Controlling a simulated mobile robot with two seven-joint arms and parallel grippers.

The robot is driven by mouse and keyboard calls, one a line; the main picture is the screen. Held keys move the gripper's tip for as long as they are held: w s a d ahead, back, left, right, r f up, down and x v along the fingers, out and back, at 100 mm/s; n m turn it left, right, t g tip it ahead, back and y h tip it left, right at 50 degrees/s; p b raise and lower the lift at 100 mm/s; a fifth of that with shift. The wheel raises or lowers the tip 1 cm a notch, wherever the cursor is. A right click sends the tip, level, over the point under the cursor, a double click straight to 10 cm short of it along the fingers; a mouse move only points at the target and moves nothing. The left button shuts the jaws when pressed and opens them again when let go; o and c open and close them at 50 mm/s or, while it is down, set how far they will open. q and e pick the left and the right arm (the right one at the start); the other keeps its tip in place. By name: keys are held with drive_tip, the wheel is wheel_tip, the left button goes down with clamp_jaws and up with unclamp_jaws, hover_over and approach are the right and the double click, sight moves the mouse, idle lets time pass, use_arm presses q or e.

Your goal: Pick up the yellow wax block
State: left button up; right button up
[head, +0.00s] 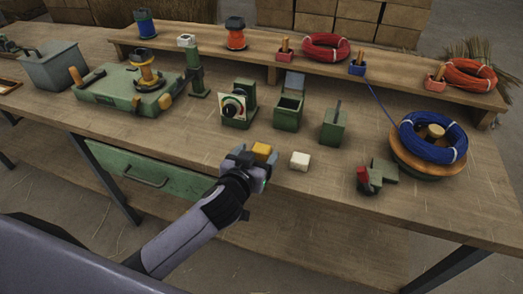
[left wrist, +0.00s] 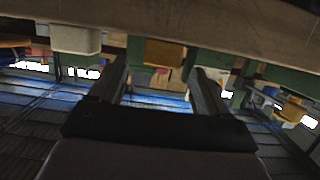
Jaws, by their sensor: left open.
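The yellow wax block (head: 262,149) sits near the front of the workbench, partly hidden by my left gripper. My left gripper (head: 249,160) is right at the block, coming from the front left. In the left wrist view the yellow block (left wrist: 165,52) appears between and just beyond the two spread fingers of my left gripper (left wrist: 162,75). The gripper is open; I cannot tell whether a finger touches the block. My right gripper is in neither view.
A white block (head: 300,161) stands close to the right of the yellow one; it also shows in the left wrist view (left wrist: 77,38). Behind are a green dial device (head: 236,108) and green holders (head: 288,113). A red-handled green tool (head: 372,178) and a blue wire coil (head: 433,138) stand right.

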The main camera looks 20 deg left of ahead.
sight(261, 152)
use_arm(q)
drive_tip(key=shift+x, duration=1.2)
drive_tip(key=c, duration=1)
drive_tip(key=shift+c, duration=0.2)
